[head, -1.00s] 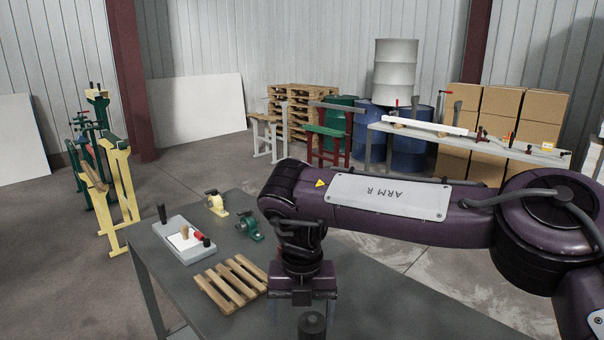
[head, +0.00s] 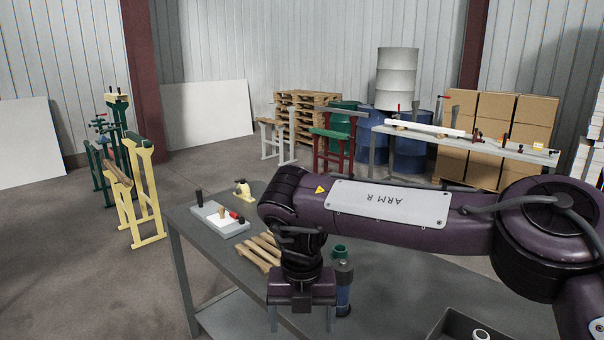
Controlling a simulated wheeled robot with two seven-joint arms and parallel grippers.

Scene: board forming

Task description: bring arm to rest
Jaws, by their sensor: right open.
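My right arm (head: 390,212), purple and marked ARM R, reaches across from the right edge at the front. Its gripper (head: 301,318) points down at the near edge of the grey workbench (head: 400,275). The two fingers are spread apart, and nothing shows between them. My left gripper is not in view.
A dark bin (head: 447,325) sits front right. Yellow trestles (head: 150,200) stand left.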

